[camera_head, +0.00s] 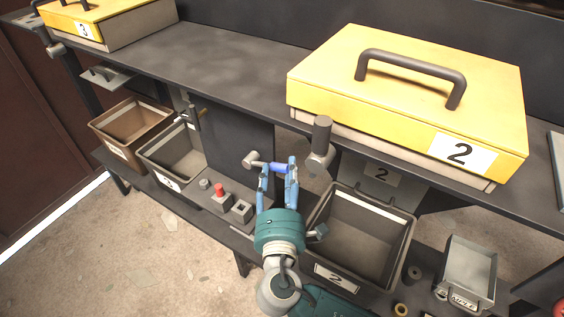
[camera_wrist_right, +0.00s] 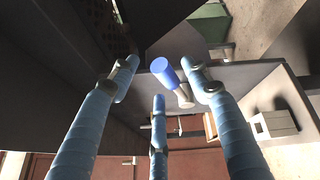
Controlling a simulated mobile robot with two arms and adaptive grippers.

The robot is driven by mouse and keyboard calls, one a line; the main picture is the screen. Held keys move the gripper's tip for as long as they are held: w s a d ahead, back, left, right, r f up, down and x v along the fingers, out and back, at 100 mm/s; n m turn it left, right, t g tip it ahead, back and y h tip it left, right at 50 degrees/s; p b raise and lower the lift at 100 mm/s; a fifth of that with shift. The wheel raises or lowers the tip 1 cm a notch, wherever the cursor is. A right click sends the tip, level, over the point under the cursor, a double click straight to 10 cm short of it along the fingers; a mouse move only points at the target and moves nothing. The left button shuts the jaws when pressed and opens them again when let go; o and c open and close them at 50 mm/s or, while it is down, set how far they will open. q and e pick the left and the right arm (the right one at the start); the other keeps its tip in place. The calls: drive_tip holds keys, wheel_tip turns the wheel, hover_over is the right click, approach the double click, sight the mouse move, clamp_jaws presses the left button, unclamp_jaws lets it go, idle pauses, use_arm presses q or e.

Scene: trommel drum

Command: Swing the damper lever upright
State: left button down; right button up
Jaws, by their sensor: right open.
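The damper lever shows in the head view as a short blue grip (camera_head: 273,167) on a grey end piece (camera_head: 250,158), lying roughly sideways in front of the dark panel below the shelf. My right gripper (camera_head: 278,165) is at the lever, with its blue fingers spread and pointing to it. In the right wrist view the blue grip (camera_wrist_right: 165,73) and its grey stem (camera_wrist_right: 184,96) lie tilted between the open fingers (camera_wrist_right: 160,78). I cannot tell whether a finger touches it. My left gripper is not in view.
Yellow lidded box 2 (camera_head: 400,85) sits on the shelf (camera_head: 235,65), with a grey cylinder knob (camera_head: 320,140) below its left corner. An open bin (camera_head: 410,232) stands right of my arm. A red button (camera_head: 219,189) and small blocks lie left of it.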

sight(282, 170)
drive_tip(key=shift+w+r, duration=0.1)
drive_tip(key=shift+w, duration=1.05)
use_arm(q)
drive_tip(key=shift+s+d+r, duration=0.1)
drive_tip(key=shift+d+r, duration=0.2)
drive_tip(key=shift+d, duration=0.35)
use_arm(e)
drive_tip(key=shift+w+d, duration=0.1)
drive_tip(key=shift+w, duration=0.25)
drive_tip(key=shift+c, duration=0.4)
